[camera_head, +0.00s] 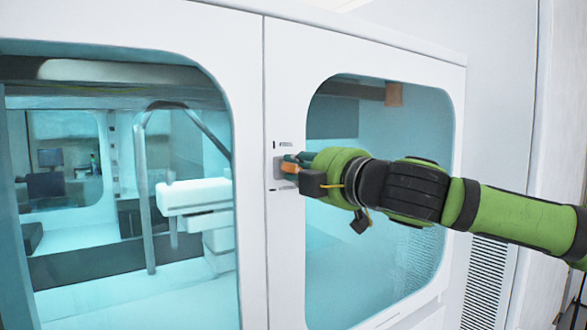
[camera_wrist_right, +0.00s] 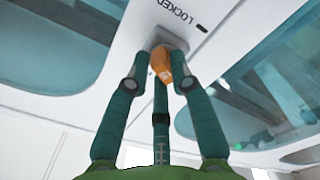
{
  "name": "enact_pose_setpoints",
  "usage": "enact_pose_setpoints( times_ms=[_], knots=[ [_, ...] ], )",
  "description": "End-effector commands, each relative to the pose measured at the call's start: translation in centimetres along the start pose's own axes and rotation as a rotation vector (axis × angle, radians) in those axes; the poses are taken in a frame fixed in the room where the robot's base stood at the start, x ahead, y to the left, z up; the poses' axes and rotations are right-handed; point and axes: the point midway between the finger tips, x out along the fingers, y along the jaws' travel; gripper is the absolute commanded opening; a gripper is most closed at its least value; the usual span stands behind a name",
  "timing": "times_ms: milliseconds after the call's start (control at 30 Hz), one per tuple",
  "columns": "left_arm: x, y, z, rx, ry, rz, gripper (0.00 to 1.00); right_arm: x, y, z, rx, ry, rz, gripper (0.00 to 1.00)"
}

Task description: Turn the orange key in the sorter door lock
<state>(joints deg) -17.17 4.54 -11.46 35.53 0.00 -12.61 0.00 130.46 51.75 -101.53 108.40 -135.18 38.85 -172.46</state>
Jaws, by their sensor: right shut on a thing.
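The orange key (camera_head: 291,168) sits at the grey lock (camera_head: 279,168) on the white door post between two windows. It also shows in the right wrist view (camera_wrist_right: 161,62), with the lock (camera_wrist_right: 158,46) just beyond it. My right gripper (camera_head: 297,163) comes in from the right and is shut on the key, its teal fingers (camera_wrist_right: 160,75) around it in the right wrist view. The fingers hide part of the key. The word LOCKED (camera_wrist_right: 173,13) is printed on the panel near the lock. My left gripper is not in view.
The white sorter door (camera_head: 285,90) has a large window on the right, partly behind my right arm. A larger window (camera_head: 120,260) on the left shows a white machine (camera_head: 195,195) inside. A vent grille (camera_head: 485,280) is at the lower right.

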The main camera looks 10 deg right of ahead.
Motion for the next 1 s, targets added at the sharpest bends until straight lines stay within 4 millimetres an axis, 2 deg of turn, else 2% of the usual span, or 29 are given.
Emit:
enact_pose_setpoints(
  times_ms=[33, 167, 500, 867, 1000],
  knots=[
    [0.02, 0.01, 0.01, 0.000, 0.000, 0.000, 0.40, 0.05, -0.54, -0.32, -0.001, 0.008, -0.012, 0.00],
    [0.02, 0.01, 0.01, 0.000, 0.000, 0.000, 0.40, 0.03, -0.51, -0.42, -0.022, 0.009, -0.011, 0.00],
    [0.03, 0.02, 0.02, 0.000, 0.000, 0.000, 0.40, 0.02, -0.56, -0.47, -0.252, 0.009, -0.011, 0.00],
    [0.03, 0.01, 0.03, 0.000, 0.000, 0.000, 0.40, 0.05, -0.64, -0.37, -0.280, 0.009, -0.013, 0.00],
    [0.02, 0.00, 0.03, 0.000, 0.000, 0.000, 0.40, 0.02, -0.56, -0.50, -0.360, 0.008, -0.011, 0.00]
  ],
)
